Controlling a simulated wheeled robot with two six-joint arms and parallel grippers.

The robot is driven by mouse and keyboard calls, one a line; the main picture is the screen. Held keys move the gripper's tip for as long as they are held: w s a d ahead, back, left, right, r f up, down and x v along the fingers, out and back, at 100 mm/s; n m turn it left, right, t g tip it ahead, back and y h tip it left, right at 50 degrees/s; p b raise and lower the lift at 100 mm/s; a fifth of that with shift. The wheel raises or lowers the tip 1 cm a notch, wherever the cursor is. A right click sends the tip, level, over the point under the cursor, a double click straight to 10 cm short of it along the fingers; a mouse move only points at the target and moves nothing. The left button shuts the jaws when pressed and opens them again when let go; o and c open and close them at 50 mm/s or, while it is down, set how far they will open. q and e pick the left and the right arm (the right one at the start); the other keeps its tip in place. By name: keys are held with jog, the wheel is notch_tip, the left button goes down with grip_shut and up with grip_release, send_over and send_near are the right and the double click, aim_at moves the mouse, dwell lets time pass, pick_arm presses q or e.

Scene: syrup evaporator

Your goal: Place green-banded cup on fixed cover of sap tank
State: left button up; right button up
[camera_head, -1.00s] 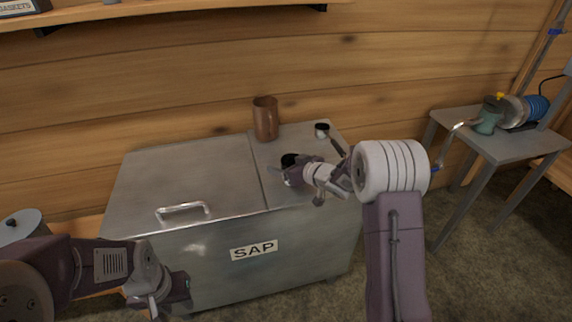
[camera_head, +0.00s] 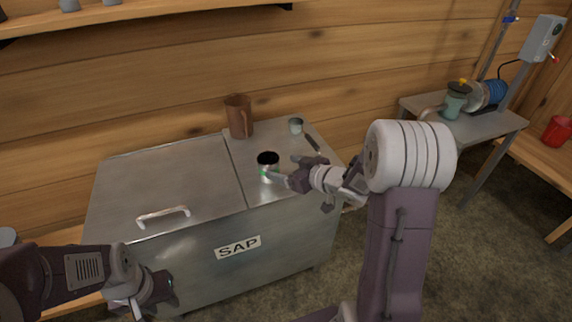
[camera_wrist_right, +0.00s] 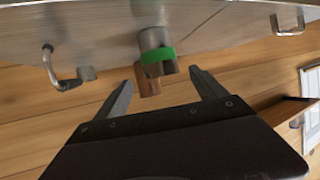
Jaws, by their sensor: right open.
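The green-banded cup (camera_head: 268,162), metal with a dark mouth, stands upright on the fixed cover (camera_head: 236,166) of the sap tank (camera_head: 290,240), right of the lidded part. In the right wrist view, which looks upside down, the cup (camera_wrist_right: 156,40) shows its green band beyond the fingertips. My right gripper (camera_head: 292,173) is open and empty, just right of the cup and apart from it in the wrist view. My left gripper (camera_head: 160,289) hangs in front of the tank at lower left; its jaws are unclear.
A copper mug (camera_head: 238,117) stands at the back of the cover. A small metal cup (camera_head: 296,125) and a dark-handled piece (camera_head: 313,143) lie at its right side. The lid's handle (camera_head: 163,214) is at left. A side table (camera_head: 478,128) with a pump stands at right.

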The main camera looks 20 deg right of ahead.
jog(key=f+h, duration=0.1)
jog(key=s+d+f+m+g+h, duration=0.1)
jog(key=s+d+f+m+h, duration=0.1)
jog(key=shift+d+f+g+h, duration=0.2)
jog(key=shift+g+h, duration=0.1)
jog(key=shift+h, duration=0.1)
jog(key=s+a+f+m+g+h, duration=0.1)
jog(key=s+a+f+m+g, duration=0.3)
jog(key=s, duration=0.7)
jog(key=s+a+f+n+g, duration=0.1)
jog(key=s+f+g, duration=0.3)
jog(key=s, duration=0.7)
notch_tip(320, 180, up, 19)
jog(key=g+p, duration=0.1)
jog(key=p, duration=1.6)
jog(key=shift+w+p, duration=0.35)
jog(key=shift+p, duration=0.05)
jog(key=shift+d+r, duration=0.1)
jog(key=shift+r, duration=0.05)
